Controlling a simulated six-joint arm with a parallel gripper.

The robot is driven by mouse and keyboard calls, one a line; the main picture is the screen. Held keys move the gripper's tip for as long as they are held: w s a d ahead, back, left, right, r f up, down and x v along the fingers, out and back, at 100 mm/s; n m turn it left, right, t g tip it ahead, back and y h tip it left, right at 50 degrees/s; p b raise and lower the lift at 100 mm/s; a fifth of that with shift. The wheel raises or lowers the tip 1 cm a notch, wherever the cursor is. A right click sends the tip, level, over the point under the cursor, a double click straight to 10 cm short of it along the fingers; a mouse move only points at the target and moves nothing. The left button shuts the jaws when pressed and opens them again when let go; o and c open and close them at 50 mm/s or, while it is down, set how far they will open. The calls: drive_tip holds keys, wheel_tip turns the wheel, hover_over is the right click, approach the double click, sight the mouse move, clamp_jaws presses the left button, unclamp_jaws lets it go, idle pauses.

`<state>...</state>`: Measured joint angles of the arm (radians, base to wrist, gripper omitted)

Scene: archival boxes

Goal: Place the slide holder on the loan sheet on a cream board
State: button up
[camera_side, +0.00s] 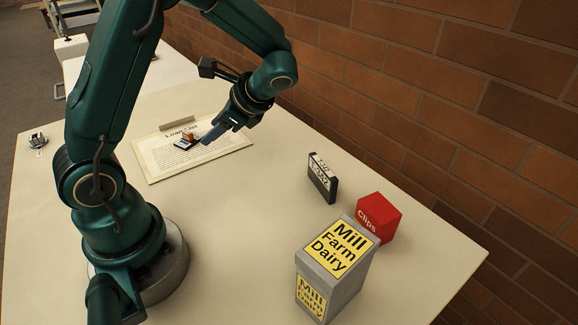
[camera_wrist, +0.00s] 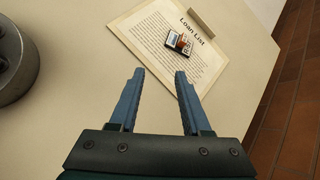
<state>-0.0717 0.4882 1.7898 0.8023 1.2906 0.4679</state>
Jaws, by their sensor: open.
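The loan sheet (camera_side: 165,158) is headed "Loan List" and lies on a cream board (camera_side: 149,175) on the table; the sheet (camera_wrist: 150,38) and board also show in the wrist view. The slide holder (camera_side: 182,144), small and dark-edged with white and orange-brown parts, rests on the sheet. It shows near the sheet's heading in the wrist view (camera_wrist: 178,43). My gripper (camera_side: 203,142) is over the board, to the right of the slide holder in the side view. In the wrist view its blue fingers (camera_wrist: 158,76) are apart, with nothing between them, and the slide holder is beyond their tips.
A grey box labelled "Mill Farm Dairy" (camera_side: 338,262), a red "Clips" box (camera_side: 379,217) and a dark cassette-like case (camera_side: 322,178) stand at the right. A small metallic object (camera_side: 37,141) is at the far left. A brick wall (camera_side: 450,90) runs along the right.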

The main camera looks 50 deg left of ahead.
drive_tip(key=s+d+r+n+t+h, duration=0.2)
drive_tip(key=d+r+n+t+h, duration=0.1)
drive_tip(key=d, duration=0.5)
drive_tip(key=s+d+r+n+t+h, duration=0.3)
drive_tip(key=d+r+n+t+h, duration=0.1)
drive_tip(key=d, duration=0.5)
drive_tip(key=shift+s+d+n+t+h, duration=0.3)
drive_tip(key=shift+n+t+h, duration=0.6)
drive_tip(key=shift+n+t, duration=0.2)
